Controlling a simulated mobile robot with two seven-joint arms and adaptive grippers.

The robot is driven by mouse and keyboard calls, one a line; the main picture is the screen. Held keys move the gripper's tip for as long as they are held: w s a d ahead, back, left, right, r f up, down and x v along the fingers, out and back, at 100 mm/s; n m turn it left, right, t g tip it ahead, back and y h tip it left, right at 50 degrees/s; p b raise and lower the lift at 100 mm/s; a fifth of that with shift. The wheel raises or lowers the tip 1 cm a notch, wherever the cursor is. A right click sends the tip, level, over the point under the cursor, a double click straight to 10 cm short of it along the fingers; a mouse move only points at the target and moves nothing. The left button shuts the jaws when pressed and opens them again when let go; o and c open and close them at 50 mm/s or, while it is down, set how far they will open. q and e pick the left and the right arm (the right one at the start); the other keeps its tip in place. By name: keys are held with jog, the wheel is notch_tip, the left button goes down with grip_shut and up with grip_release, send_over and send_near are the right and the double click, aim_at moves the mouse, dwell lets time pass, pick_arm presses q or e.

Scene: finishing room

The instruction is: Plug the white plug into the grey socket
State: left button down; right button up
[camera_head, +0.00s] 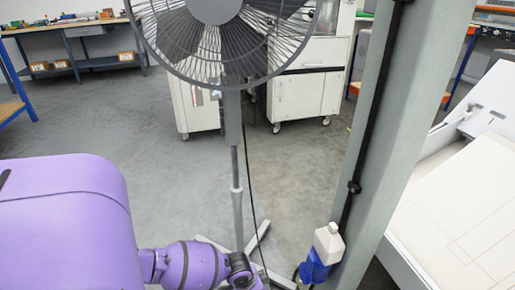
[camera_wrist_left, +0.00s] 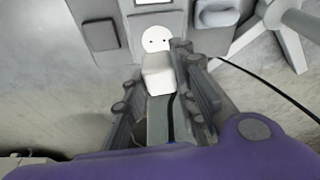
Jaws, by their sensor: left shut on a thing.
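The white plug (camera_wrist_left: 158,76) is held between the two dark fingers of my left gripper (camera_wrist_left: 160,84) in the left wrist view. The grey socket (camera_wrist_left: 156,40), with a round white face and two small dark holes, is just beyond the plug. The plug overlaps the lower edge of that face in the picture, and I cannot tell whether they touch. In the head view my left arm comes in low from the left, and neither the plug nor the grey socket shows clearly. My right gripper is in neither view.
A standing fan (camera_head: 215,45) is in front, with its foot near my left wrist. A dark cable (camera_wrist_left: 265,90) runs at the right in the wrist view. A pale table (camera_head: 470,210) stands right.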

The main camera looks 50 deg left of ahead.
pick_arm(q)
jog(key=shift+f+b, duration=1.4)
jog(key=shift+f, duration=1)
jog(key=shift+f, duration=0.6)
jog(key=c, duration=2.2)
grip_release()
jog(key=shift+o, duration=0.2)
jog(key=o, duration=1.4)
jog(key=shift+r, duration=0.15)
jog(key=shift+r+p, duration=2.7)
jog(key=shift+r, duration=0.7)
